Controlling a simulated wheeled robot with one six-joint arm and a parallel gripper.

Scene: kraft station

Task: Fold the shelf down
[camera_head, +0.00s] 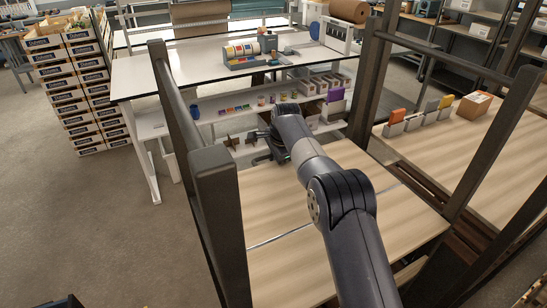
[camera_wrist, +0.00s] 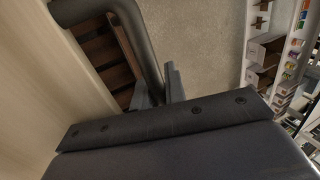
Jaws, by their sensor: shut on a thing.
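The shelf is a pale wooden board (camera_head: 262,205) between dark posts in the head view. It looks roughly level, with a thin metal strip across it. In the wrist view its pale wood (camera_wrist: 32,85) fills the left side. My gripper (camera_head: 262,150) is at the board's far edge in the head view, partly hidden by my arm. In the wrist view, my gripper (camera_wrist: 158,90) has its two fingers on either side of the end of a dark rounded bar (camera_wrist: 138,40) beside the board. It is shut on this bar. The exact contact is partly hidden.
Dark posts (camera_head: 220,210) rise at left and right of the board. A white table (camera_head: 150,75) with a lower shelf stands beyond it. A second wooden board (camera_head: 450,155) with bins and a cardboard box (camera_head: 474,105) is at right. Open floor (camera_head: 90,220) lies at left.

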